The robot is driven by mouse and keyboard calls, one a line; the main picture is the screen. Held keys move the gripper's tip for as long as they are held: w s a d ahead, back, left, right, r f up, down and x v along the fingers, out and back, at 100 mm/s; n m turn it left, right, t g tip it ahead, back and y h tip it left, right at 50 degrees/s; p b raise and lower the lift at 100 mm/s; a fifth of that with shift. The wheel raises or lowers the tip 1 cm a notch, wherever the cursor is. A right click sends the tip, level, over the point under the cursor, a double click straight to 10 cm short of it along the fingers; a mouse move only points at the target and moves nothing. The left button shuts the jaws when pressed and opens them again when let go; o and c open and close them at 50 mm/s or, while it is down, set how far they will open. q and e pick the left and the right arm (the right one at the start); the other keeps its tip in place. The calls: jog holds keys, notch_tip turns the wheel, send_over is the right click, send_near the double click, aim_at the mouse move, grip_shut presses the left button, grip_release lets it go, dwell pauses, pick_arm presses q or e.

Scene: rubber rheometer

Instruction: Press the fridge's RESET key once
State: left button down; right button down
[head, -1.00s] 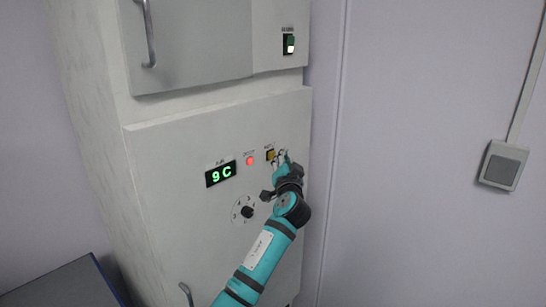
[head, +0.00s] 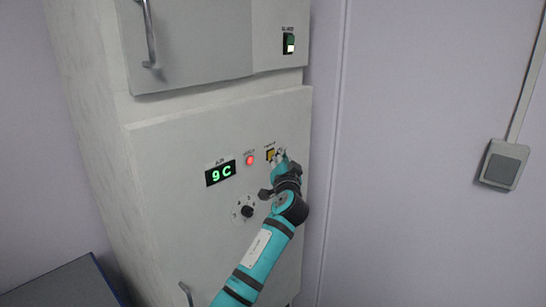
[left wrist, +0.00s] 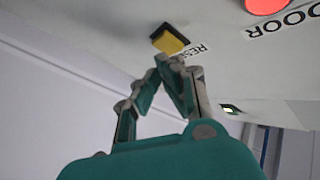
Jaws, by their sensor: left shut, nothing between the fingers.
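The fridge (head: 200,130) is a tall off-white cabinet. Its RESET key is a small yellow square button (head: 270,155) on the lower panel, right of a red lamp (head: 250,160). In the left wrist view the yellow key (left wrist: 170,40) has a label beside it, partly hidden by my fingers. My left gripper (head: 279,157) is shut and empty, its tips at the lower right edge of the key in the head view. In the left wrist view the fingertips (left wrist: 168,62) are just below the key; I cannot tell whether they touch it. My right gripper is not in view.
A green display reading "9 C" (head: 220,173) and a round dial (head: 247,211) sit on the same panel. A lit green switch (head: 289,43) is above. A wall switch (head: 503,165) is at right. A blue-grey surface (head: 65,285) stands at lower left.

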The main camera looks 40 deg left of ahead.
pick_arm(q)
jog(key=shift+a, duration=0.6)
dwell(0.7)
jog(key=shift+d, duration=0.15)
dwell(0.3)
jog(key=shift+d+b, duration=0.4)
jog(key=shift+d, duration=0.25)
jog(key=shift+s+d+b, duration=0.15)
jog(key=shift+d+b, duration=0.15)
jog(key=shift+d, duration=1)
jog(key=shift+s+d+b, duration=0.1)
jog(key=shift+d+b, duration=0.15)
jog(key=shift+d, duration=1)
jog(key=shift+f, duration=0.15)
